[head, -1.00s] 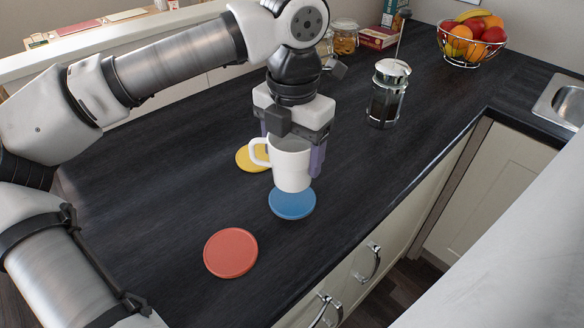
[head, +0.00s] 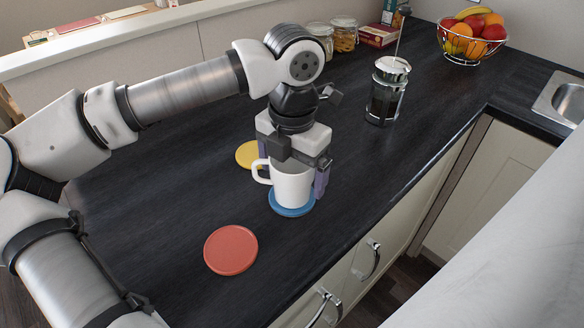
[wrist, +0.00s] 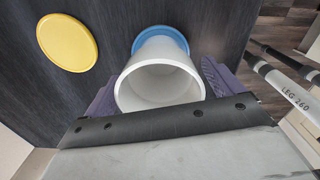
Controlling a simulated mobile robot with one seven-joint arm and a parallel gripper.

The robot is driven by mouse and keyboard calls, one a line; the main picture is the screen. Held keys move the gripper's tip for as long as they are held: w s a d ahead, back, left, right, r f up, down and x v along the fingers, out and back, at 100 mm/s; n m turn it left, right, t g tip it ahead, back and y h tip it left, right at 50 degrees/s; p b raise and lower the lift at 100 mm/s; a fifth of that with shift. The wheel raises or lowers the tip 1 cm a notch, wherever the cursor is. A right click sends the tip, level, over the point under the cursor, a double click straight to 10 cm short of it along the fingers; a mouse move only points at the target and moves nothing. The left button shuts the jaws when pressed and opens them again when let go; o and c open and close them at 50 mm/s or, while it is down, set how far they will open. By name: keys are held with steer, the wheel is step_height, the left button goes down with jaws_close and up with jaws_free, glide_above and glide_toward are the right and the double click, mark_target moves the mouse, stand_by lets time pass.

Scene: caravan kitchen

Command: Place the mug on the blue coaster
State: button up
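The white mug (head: 291,187) stands upright on the blue coaster (head: 293,211), its handle toward the left in the head view. In the wrist view I look into the empty mug (wrist: 158,86), with the far part of the blue coaster (wrist: 160,34) showing beyond it. My gripper (head: 292,172) is directly above and around the mug, one purple finger on each side. The fingers look spread slightly wider than the mug, so my gripper (wrist: 160,80) appears open. The mug hides part of the coaster.
A red coaster (head: 231,250) lies at the front left, and a yellow coaster (head: 248,154) lies behind the mug. A French press (head: 386,92) and a fruit basket (head: 470,40) stand farther back. The counter's front edge runs along the right.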

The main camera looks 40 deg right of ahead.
step_height(320, 180, up, 12)
steer(key=shift+r, duration=0.2)
stand_by(0.5)
steer(key=shift+s, duration=0.1)
